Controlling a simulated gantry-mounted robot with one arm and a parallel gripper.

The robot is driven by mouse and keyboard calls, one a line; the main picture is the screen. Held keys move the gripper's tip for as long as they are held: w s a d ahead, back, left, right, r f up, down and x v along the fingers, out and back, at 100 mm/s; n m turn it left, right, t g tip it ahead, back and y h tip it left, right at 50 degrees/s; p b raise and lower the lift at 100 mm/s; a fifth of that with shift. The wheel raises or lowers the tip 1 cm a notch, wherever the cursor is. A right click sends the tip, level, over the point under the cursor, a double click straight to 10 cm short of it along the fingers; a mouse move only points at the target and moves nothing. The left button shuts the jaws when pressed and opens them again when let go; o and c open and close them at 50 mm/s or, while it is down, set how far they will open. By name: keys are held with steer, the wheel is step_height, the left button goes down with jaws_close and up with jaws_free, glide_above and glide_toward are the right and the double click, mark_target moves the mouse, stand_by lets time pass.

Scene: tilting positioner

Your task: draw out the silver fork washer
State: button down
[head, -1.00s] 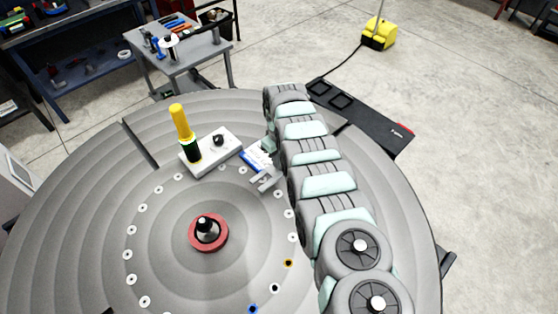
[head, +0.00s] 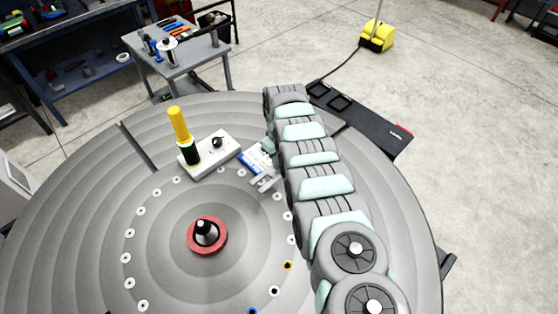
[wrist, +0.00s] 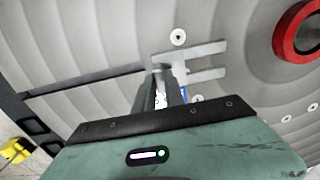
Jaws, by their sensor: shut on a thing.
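The silver fork washer (wrist: 195,56) shows in the wrist view as a flat plate with two prongs pointing right. My gripper (wrist: 168,76) is shut on its left end, and the prongs stick out beyond the fingertips. In the head view the washer (head: 266,181) is small, over the grey round table (head: 75,215), beside my arm. My fingers are mostly hidden there. I see nothing between the prongs, and I cannot tell how high the washer is above the table.
A white block (head: 222,150) with a black knob and a yellow-and-green post (head: 180,126) stands left of the washer. A blue-and-white item (head: 256,160) lies close by. A red ring with a black-topped hub (head: 207,236) sits mid-table. White-rimmed holes circle it.

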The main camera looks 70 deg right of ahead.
steer(key=shift+w+r+p, duration=0.1)
steer(key=shift+r+p, duration=3.1)
steer(key=shift+r, duration=0.3)
steer(key=shift+f, duration=0.1)
